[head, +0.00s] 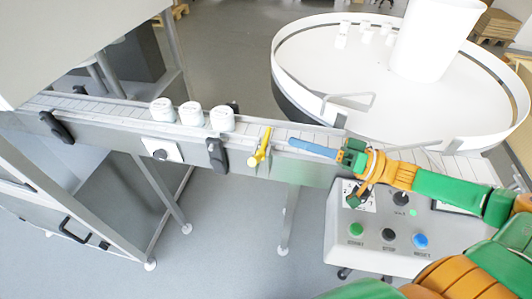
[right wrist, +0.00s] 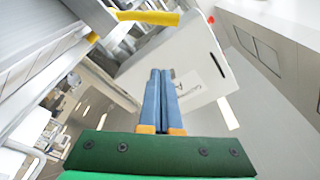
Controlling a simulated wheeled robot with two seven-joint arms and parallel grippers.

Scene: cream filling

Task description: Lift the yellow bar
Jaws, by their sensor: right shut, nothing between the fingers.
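The yellow bar (head: 260,148) is fixed at the near side of the conveyor, lying across its edge. It also shows in the right wrist view (right wrist: 148,17), near the top of the picture, beyond and above the fingertips. My right gripper (head: 292,143) has blue fingers that point left toward the bar, with a small gap between tips and bar. The fingers are closed together and empty; they also show in the right wrist view (right wrist: 160,73). My left gripper is not in view.
Several white jars (head: 192,114) stand on the conveyor (head: 85,105) left of the bar. A large round white turntable (head: 400,100) stands behind on the right. A control box with buttons (head: 375,262) sits below my right forearm. Black clamps (head: 217,155) stick out along the conveyor's front.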

